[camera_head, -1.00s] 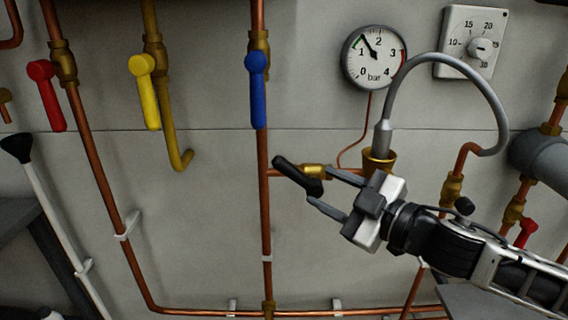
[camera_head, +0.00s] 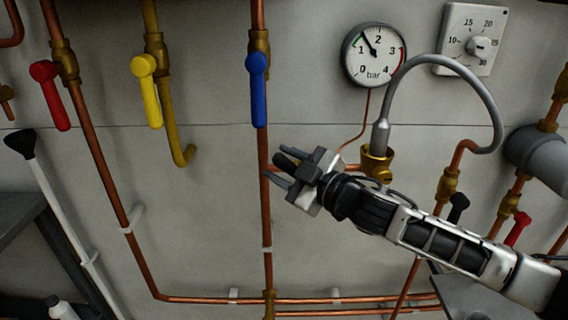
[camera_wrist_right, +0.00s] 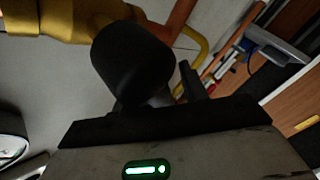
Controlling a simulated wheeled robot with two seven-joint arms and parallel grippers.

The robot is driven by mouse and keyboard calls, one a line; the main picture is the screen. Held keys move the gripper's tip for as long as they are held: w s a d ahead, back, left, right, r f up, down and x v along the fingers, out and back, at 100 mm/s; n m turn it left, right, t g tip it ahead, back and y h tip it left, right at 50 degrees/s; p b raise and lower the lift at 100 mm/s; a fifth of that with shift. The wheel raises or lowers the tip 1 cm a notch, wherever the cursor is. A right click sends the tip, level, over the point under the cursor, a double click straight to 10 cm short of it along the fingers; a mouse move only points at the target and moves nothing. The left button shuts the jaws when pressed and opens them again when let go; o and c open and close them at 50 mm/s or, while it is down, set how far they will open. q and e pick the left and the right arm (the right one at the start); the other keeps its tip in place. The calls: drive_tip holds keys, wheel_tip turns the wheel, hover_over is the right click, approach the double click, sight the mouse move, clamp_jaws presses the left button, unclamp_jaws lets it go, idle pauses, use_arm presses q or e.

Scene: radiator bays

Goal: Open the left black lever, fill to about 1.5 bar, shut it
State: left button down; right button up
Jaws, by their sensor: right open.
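The left black lever (camera_head: 284,162) belongs to the brass valve on the short side pipe in the middle. My right gripper (camera_head: 275,166) is open with its fingers around this lever; I cannot tell whether they touch it. The gripper hides the valve and much of the lever in the head view. In the right wrist view, the dark lever (camera_wrist_right: 130,60) stands large in front of the palm, beside the brass valve body (camera_wrist_right: 60,15). The pressure gauge (camera_head: 374,55) has its needle between 1 and 2, near 1.5 bar. My left gripper is out of view.
A grey hose (camera_head: 440,58) arches from a brass fitting (camera_head: 377,160) to the right pipes. Another black lever (camera_head: 457,207) and a red lever (camera_head: 518,229) sit at right. Blue (camera_head: 258,90), yellow (camera_head: 147,90) and red (camera_head: 50,95) levers hang at upper left.

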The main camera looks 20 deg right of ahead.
clamp_jaws()
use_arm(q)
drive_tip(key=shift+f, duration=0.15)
use_arm(e)
drive_tip(key=b, duration=0.1)
drive_tip(key=m+t+b, duration=0.1)
drive_tip(key=shift+s+d+y+b, duration=0.1)
drive_tip(key=shift+d+y+b, duration=0.15)
drive_tip(key=shift+y+b, duration=0.1)
drive_tip(key=shift+s+d+r+m+t+h+b, duration=0.2)
drive_tip(key=shift+d+r+m+t+h+b, duration=0.3)
drive_tip(key=shift+m+t+b, duration=0.85)
drive_tip(key=shift+s+d+r+m+t+h+b, duration=0.2)
drive_tip(key=shift+d+r+m+t+b, duration=0.25)
drive_tip(key=shift+d+m+t+b, duration=0.85)
drive_tip(key=shift+s+d+r+m+t+h+b, duration=0.25)
drive_tip(key=shift+r+m+t+b, duration=0.4)
drive_tip(key=shift+m, duration=1.2)
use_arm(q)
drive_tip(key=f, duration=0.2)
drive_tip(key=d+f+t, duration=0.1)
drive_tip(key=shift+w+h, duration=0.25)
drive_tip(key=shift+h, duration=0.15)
use_arm(e)
drive_tip(key=shift+w+f+h, duration=0.1)
drive_tip(key=shift+h, duration=0.2)
drive_tip(key=shift+d+m+t, duration=0.1)
drive_tip(key=shift+m+t, duration=0.2)
